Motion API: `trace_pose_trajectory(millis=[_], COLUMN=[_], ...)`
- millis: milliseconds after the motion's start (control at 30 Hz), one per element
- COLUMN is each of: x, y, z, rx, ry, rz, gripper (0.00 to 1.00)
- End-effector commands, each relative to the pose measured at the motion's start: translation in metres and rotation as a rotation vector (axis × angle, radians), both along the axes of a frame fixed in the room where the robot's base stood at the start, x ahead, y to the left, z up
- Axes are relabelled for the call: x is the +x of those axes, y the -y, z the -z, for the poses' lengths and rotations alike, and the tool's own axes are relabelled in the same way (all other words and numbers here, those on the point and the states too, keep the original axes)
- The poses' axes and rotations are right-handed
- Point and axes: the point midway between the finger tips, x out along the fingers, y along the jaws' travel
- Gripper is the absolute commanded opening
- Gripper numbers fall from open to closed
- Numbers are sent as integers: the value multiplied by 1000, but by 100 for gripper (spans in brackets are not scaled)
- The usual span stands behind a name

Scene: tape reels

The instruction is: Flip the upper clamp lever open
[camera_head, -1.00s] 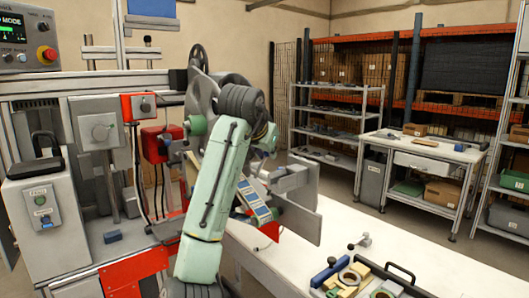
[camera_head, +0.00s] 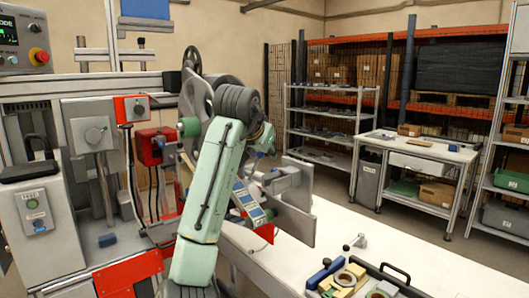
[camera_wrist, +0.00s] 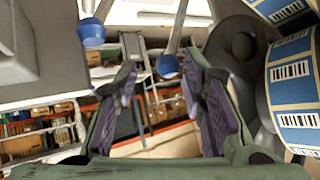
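In the wrist view my gripper (camera_wrist: 160,72) is open, its two green fingers with purple pads standing apart. A lever with a blue knob (camera_wrist: 168,66) hangs down between the fingertips. It appears free of both pads, but its depth is hard to judge. A second lever with a blue knob (camera_wrist: 92,32) is at the upper left, outside the fingers. I cannot tell for sure which is the upper clamp lever. In the head view my arm hides the gripper and both knobs.
Reels with blue labels (camera_wrist: 290,70) stand close to the right finger. A grey block (camera_wrist: 30,45) is at the left. The machine (camera_head: 88,135) with a red box (camera_head: 158,146) is left of my arm. A white bench (camera_head: 320,228) carries a tool tray (camera_head: 352,272).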

Motion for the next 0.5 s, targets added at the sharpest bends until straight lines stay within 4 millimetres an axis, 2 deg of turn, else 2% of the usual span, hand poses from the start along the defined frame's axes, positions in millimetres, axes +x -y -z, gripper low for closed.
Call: trace_pose_trajectory(millis=[500], x=[-76], y=[-14], z=[-59], rx=[0], ry=[4], rz=[2], gripper=[38])
